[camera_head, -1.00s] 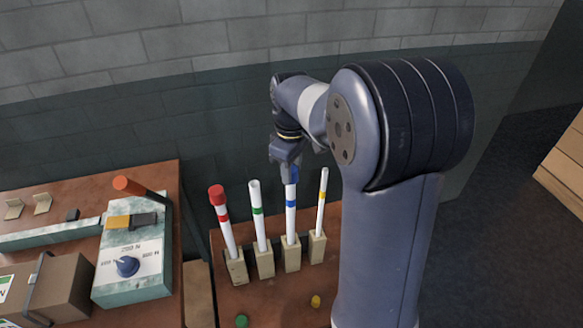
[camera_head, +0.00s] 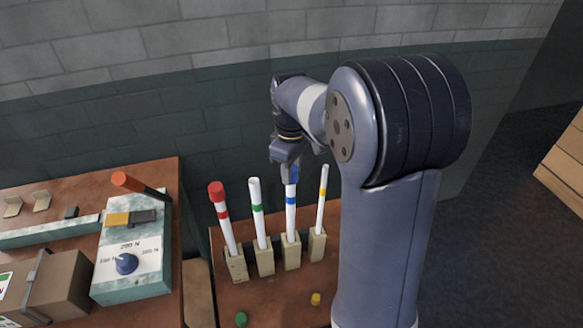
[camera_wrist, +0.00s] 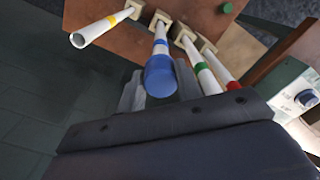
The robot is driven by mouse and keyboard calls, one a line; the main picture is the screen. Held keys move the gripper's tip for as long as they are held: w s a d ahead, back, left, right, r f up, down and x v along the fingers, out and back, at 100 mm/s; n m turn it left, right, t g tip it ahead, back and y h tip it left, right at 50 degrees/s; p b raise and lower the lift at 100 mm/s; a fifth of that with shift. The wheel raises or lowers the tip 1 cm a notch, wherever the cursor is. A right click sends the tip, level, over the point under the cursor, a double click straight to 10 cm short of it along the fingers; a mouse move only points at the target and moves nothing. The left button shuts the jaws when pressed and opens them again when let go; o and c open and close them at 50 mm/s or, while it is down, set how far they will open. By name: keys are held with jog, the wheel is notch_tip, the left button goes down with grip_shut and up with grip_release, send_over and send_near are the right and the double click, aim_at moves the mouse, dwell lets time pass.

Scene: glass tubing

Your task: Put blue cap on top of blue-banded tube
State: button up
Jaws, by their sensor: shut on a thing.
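The blue-banded tube (camera_head: 291,215) stands upright in a beige holder, its blue band partway up. My gripper (camera_head: 287,162) is directly above it, pointing down. The blue cap (camera_wrist: 160,78) is between my gripper's fingers (camera_wrist: 160,92) in the wrist view, and the gripper is shut on it. The cap lines up with the tube's top end and appears to be on or touching it; how far it is seated cannot be told. In the head view the cap (camera_head: 291,176) shows only partly below the fingers.
A red-capped tube (camera_head: 218,204) and open green-banded (camera_head: 257,205) and yellow-banded (camera_head: 322,190) tubes stand close on both sides. A green cap (camera_head: 241,319) and a yellow cap (camera_head: 316,299) lie on the table's front. A dial box (camera_head: 128,262) sits at the left.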

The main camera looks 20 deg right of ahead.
jog(key=o, duration=1.6)
jog(key=shift+r, duration=0.1)
jog(key=shift+r+p, duration=3.5)
jog(key=shift+r, duration=0.45)
jog(key=shift+f, duration=0.1)
notch_tip(320, 180, down, 7)
jog(key=b, duration=0.6)
jog(key=shift+r, duration=0.2)
